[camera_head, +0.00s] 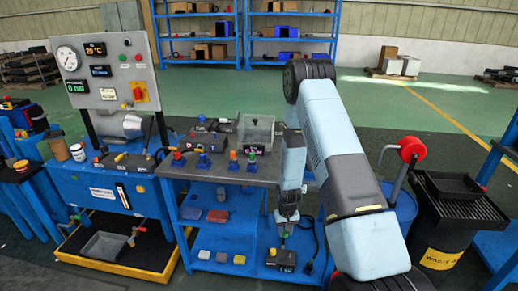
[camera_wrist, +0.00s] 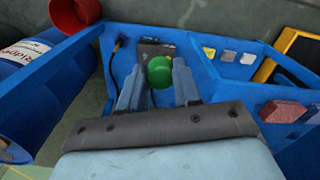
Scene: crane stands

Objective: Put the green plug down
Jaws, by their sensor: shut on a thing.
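The green plug (camera_wrist: 160,72) is a rounded green piece seen between the fingertips in the wrist view. My gripper (camera_wrist: 160,82) is shut on it, with one finger on each side. In the head view my gripper (camera_head: 287,220) points down at the right end of the blue bench (camera_head: 225,240), over its lower shelf. The plug is small and hard to make out there. Its underside is hidden, and I cannot tell whether it touches anything below.
A dark box (camera_head: 281,260) with a yellow knob stands on the lower shelf, near my gripper. Several small blocks (camera_head: 221,257) lie left of it. A black cable (camera_head: 309,268) is to the right. A blue drum (camera_head: 398,205) with a red funnel (camera_wrist: 75,12) stands beside the bench.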

